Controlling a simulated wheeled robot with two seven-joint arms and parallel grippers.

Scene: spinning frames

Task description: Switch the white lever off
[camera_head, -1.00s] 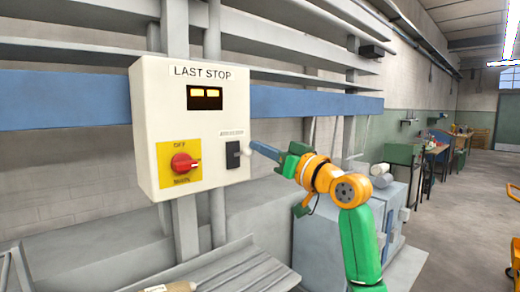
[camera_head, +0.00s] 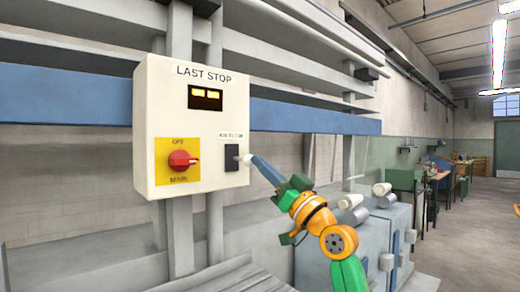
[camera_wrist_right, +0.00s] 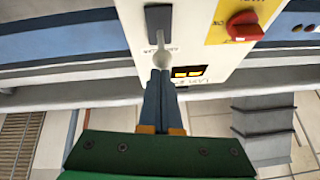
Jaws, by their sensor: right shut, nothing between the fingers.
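The white lever (camera_head: 246,159) sticks out from a dark switch plate (camera_head: 231,157) at the right of a white control box (camera_head: 215,126). In the right wrist view, the white lever (camera_wrist_right: 161,58) shows a thin stem and a round knob at the tips of my fingers. My right gripper (camera_head: 255,161) is shut and empty, with its blue-grey fingertips at the knob. In the right wrist view, my right gripper (camera_wrist_right: 161,74) overlaps the knob's edge; I cannot tell whether they touch. My left gripper is not in view.
A red rotary knob (camera_head: 182,160) on a yellow plate (camera_head: 164,148) sits left of the switch. A lit display (camera_head: 205,98) is above. Grey cabinets (camera_head: 310,262) stand behind my right arm. Blue and grey rails (camera_head: 300,117) run behind the box.

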